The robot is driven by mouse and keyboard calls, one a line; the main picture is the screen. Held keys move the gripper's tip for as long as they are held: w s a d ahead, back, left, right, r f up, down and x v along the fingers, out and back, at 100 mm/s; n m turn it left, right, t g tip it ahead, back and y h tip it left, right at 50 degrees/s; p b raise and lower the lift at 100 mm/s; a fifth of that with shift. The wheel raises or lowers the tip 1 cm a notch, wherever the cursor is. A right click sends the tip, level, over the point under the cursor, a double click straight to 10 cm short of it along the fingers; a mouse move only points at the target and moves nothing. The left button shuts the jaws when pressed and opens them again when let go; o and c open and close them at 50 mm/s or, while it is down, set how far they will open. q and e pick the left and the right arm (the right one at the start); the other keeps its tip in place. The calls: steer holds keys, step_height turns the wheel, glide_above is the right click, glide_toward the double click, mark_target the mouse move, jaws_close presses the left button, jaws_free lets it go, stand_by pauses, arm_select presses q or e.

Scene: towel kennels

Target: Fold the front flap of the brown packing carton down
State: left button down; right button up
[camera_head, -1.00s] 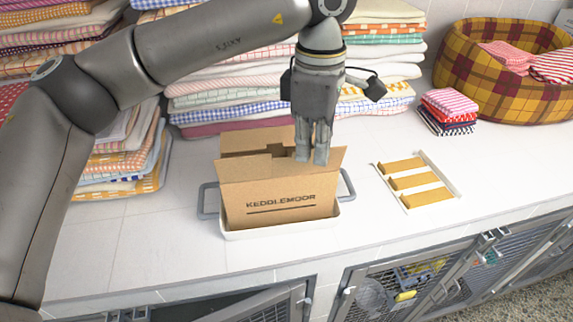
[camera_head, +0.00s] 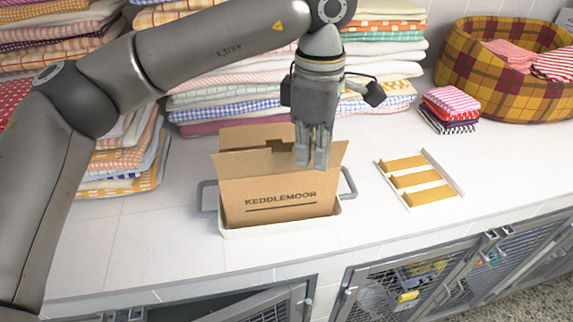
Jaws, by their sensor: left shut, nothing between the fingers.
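The brown packing carton (camera_head: 281,207), marked KEDDLEMOOR on its front, stands in a white tray with grey handles. Its front flap (camera_head: 250,164) stands up from the front wall's top edge, tilted. A back flap (camera_head: 245,137) also stands up behind it. My left gripper (camera_head: 311,166) points down over the right part of the front flap. Its fingers are shut and empty, and they cover part of the flap and the opening. I cannot tell whether the fingertips touch the flap. My right gripper is not in view.
The white tray (camera_head: 280,231) sits near the counter's front edge. Folded towel stacks (camera_head: 215,105) stand close behind. A small tray with yellow strips (camera_head: 408,180) lies to the right. A plaid basket (camera_head: 500,85) stands back right. Mesh kennel doors (camera_head: 410,285) are below.

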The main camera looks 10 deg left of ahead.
arm_select(q)
steer(key=shift+f, duration=0.4)
steer(key=shift+w+a+p, duration=0.2)
steer(key=shift+w+p, duration=0.05)
steer(key=shift+w, duration=0.55)
steer(key=shift+w+a+p, duration=0.25)
steer(key=shift+w, duration=0.55)
steer(key=shift+w+a+p, duration=0.2)
steer(key=shift+w+p, duration=0.05)
steer(key=shift+w, duration=0.55)
steer(key=w+f+b, duration=0.1)
steer(key=w+f, duration=0.2)
steer(key=f, duration=0.2)
steer(key=shift+w+a, duration=0.4)
steer(key=shift+a, duration=0.05)
steer(key=shift+r, duration=0.2)
